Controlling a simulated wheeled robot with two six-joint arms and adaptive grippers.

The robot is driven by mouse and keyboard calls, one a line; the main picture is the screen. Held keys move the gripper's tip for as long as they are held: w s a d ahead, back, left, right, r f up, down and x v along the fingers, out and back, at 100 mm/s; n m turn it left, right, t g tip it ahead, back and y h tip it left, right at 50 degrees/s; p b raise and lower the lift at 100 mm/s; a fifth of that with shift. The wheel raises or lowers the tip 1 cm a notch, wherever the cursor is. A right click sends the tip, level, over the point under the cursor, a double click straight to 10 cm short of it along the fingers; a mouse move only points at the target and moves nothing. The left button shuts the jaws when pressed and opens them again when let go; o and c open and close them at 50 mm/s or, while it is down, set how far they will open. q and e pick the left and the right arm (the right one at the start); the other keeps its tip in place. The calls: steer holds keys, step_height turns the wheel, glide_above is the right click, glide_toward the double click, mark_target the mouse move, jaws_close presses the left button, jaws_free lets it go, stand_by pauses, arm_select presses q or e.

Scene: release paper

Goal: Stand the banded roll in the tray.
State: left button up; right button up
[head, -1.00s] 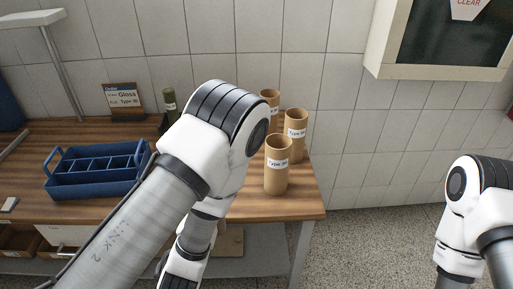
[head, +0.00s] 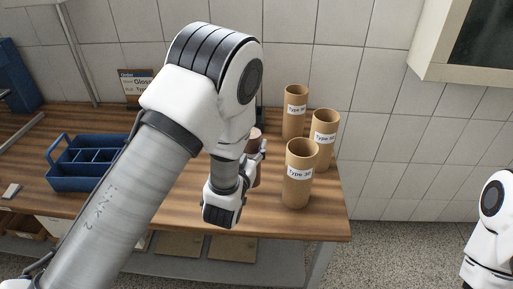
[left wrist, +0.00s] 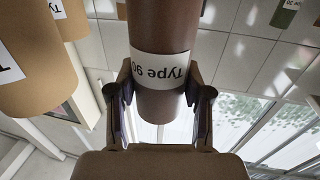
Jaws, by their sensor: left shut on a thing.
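My left gripper (head: 262,150) is shut on a dark brown roll (head: 254,133) near the right part of the table. In the left wrist view the roll (left wrist: 163,38) stands between the two fingers (left wrist: 160,100), with a white label band reading "Type 90", seen upside down. In the head view my arm and gripper hide most of the roll, and I cannot tell whether it touches the table. The blue divided tray (head: 85,184) with a handle sits on the left of the table, partly behind my arm. My right gripper is out of view.
Three tan labelled rolls (head: 300,190) (head: 324,135) (head: 294,120) stand close to the right of my left gripper. An order card (head: 135,86) leans at the back, partly hidden. A dark green roll (left wrist: 286,14) shows in the left wrist view. The table's front edge is clear.

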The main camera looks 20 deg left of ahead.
arm_select(q)
steer(key=w+f+p, duration=0.1)
steer(key=w+f, duration=0.2)
steer(key=f, duration=0.1)
steer(key=shift+w, duration=0.4)
steer(key=o, duration=1.3)
steer(key=shift+o, duration=0.2)
